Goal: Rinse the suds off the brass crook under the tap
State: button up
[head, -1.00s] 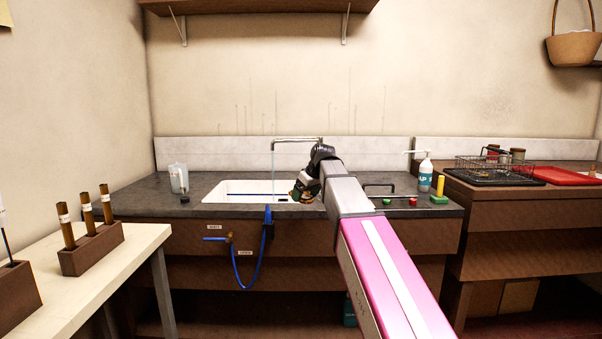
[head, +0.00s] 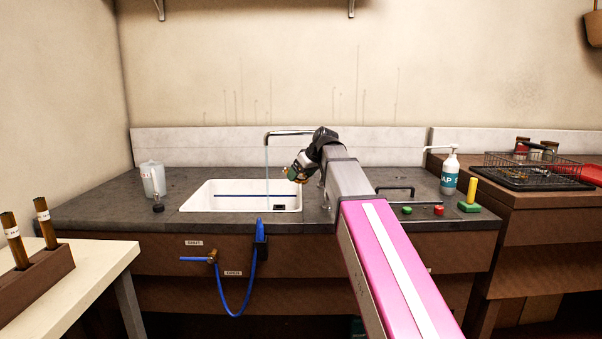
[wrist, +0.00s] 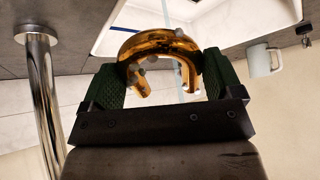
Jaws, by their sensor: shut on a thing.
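The brass crook (wrist: 158,45) is a shiny curved tube with several pale suds blobs on it, seen in the wrist view. My gripper (wrist: 165,78) is shut on it, with a green pad on each side. In the head view my gripper (head: 296,173) is at the right end of the sink, and the crook is mostly hidden there. The tap (head: 290,133) stands behind the sink, and a thin water stream (head: 267,170) falls from its spout into the white sink (head: 240,205). The gripper is just right of the stream. I cannot tell whether water touches the crook.
A blue hose (head: 235,300) hangs in front.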

jog(key=w+a+f, duration=0.2)
jog(key=w+a, duration=0.6)
jog(key=a, duration=0.2)
jog(key=shift+w+a+f, duration=0.25)
jog(key=shift+a+f, duration=0.15)
dwell(0.5)
dwell(0.4)
jog(key=shift+w+d, duration=0.1)
jog(key=shift+w, duration=0.1)
jog(key=shift+w+d, duration=0.25)
jog(key=shift+w, duration=0.05)
jog(key=shift+s+a, duration=0.1)
jog(key=shift+s, duration=0.05)
dwell(0.3)
jog(key=shift+s+a, duration=0.25)
jog(key=shift+s, duration=0.1)
